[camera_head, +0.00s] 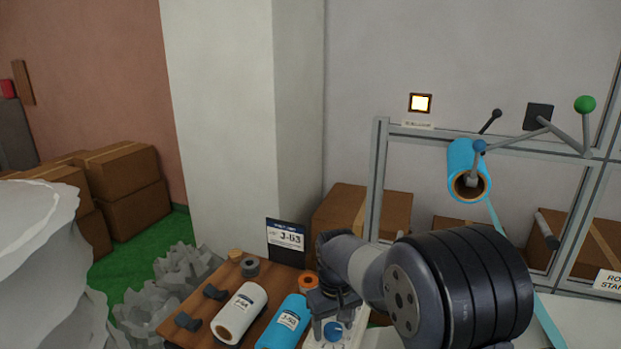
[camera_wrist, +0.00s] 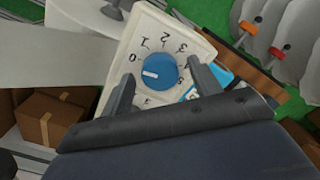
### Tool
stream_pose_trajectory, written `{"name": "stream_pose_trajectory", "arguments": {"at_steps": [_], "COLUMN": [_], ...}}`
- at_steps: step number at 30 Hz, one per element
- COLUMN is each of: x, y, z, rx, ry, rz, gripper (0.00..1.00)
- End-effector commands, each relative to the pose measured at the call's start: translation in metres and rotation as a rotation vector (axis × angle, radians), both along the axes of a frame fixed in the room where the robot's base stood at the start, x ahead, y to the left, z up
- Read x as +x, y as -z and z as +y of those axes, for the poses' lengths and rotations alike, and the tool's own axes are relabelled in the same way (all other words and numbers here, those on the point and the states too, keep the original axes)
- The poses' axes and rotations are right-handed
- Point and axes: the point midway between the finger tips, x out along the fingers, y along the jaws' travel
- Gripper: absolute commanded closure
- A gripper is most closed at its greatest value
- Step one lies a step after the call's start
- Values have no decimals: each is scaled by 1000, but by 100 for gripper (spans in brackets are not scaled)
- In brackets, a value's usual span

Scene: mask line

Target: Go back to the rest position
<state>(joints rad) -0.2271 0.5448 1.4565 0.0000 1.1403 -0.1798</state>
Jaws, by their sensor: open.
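My gripper (camera_head: 332,306) points down over a white dial panel (camera_head: 318,340) with a blue knob (camera_head: 333,331), at the bottom of the head view. In the wrist view the open fingers of my gripper (camera_wrist: 161,72) show on either side of the blue knob (camera_wrist: 166,76), with gaps between them and it. Nothing is held. The knob's white mark points left in that view, on the side of the 0; the exact setting is hard to tell. How high the fingertips are above the panel cannot be told.
A wooden table (camera_head: 190,309) holds a white roll (camera_head: 245,305) and a blue roll (camera_head: 284,328) left of my gripper. A framed stand (camera_head: 376,180) carries another blue roll (camera_head: 463,160) at right. Cardboard boxes (camera_head: 127,170) stand at far left.

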Motion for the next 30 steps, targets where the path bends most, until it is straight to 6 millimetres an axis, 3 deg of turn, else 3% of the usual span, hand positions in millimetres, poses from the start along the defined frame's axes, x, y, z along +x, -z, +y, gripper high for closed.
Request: {"name": "stream_pose_trajectory", "arguments": {"at_steps": [22,30], "x": [0,1], "y": [0,-40], "z": [0,0], "rx": [0,2], "ry": [615,624], "rz": [0,-3], "gripper": [41,41]}}
